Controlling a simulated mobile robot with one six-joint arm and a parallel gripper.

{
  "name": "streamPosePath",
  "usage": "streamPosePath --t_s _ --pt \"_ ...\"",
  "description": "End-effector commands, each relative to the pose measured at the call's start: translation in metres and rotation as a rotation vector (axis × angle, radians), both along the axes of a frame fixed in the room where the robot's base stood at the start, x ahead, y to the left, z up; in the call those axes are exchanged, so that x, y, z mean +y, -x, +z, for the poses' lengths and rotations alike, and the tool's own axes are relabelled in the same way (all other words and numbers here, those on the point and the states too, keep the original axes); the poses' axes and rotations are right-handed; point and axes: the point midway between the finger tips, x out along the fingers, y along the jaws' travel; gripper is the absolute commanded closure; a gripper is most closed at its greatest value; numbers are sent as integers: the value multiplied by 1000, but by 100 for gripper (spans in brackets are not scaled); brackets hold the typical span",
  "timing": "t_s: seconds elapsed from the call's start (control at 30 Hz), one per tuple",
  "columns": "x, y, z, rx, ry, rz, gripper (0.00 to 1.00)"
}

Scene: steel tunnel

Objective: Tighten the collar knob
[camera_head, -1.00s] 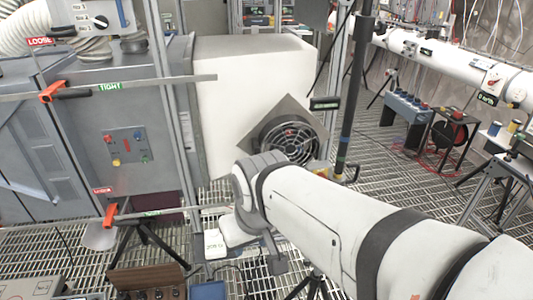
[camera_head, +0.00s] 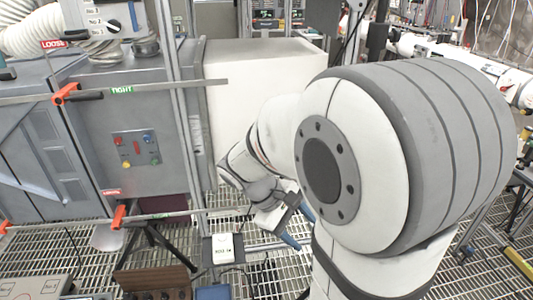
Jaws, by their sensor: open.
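Nothing in view is marked as the collar knob, and I cannot tell which part it is. An upper orange-red clamp handle (camera_head: 66,93) sits on a horizontal rail between a red LOOSE label (camera_head: 53,44) and a green TIGHT label (camera_head: 122,90). A lower orange-red handle (camera_head: 118,215) sits on the lower rail, under another red label (camera_head: 111,193). My gripper (camera_head: 300,228) is open, with nothing seen between its fingers. It is low in the middle, right of the lower handle and well apart from it. My arm hides much of the right side.
A grey cabinet panel with coloured buttons (camera_head: 136,149) stands behind the rails. A vertical metal post (camera_head: 184,100) stands between the handles and my arm. A white box duct (camera_head: 262,85) is behind my arm. A small white box (camera_head: 223,247) is left of my gripper.

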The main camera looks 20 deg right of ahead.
Motion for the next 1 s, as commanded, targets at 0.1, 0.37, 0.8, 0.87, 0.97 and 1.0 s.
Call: streamPosePath --t_s 0.1,0.37,0.8,0.87,0.97,1.0 --pt "-26 -21 -6 198 149 101 44" --pt "-66 -81 -19 562 466 316 44" --pt "-85 -126 -34 765 682 460 44" --pt "-93 -124 -33 764 682 460 44" --pt "-110 -119 -32 766 680 460 44" --pt "-116 -118 -32 765 679 459 44"
